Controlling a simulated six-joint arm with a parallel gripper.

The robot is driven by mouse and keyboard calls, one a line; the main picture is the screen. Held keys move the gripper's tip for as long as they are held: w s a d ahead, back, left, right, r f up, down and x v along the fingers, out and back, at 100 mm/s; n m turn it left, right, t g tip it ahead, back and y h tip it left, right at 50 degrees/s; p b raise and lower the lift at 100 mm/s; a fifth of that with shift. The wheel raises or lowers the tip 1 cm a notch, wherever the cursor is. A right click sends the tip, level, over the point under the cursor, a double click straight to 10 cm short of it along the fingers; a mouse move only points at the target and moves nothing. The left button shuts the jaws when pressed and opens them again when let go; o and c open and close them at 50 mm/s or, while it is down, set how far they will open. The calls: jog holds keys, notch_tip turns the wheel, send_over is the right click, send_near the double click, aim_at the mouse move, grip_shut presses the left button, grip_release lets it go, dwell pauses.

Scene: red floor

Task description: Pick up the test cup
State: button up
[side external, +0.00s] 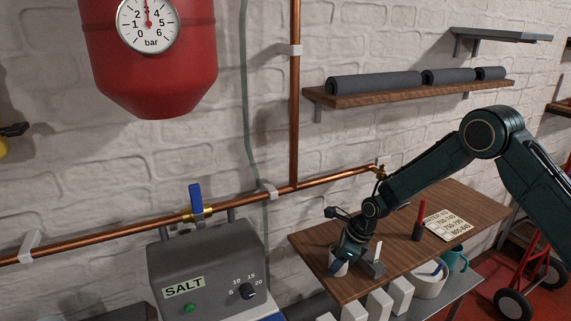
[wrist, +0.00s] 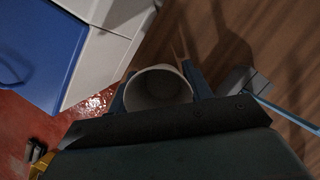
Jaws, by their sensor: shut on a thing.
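The test cup appears to be the white cup (side external: 341,268), near the front edge of the wooden tabletop (side external: 312,251). In the wrist view the cup (wrist: 158,88) shows its open round mouth and pale, empty-looking inside. My gripper (side external: 340,265) points down at it, with a blue finger on either side of the cup in the wrist view (wrist: 157,95). It is shut on the cup. The gripper hides part of the cup, and I cannot tell whether its base touches the wood.
A small grey block with a white strip (side external: 374,267) stands close to the right of the gripper. A red-and-black pen-like thing (side external: 419,222) and a printed card (side external: 448,224) are behind it.

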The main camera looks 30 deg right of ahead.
notch_tip(320, 180, up, 20)
dwell(0.6)
jog(key=shift+f, duration=0.1)
dwell(0.5)
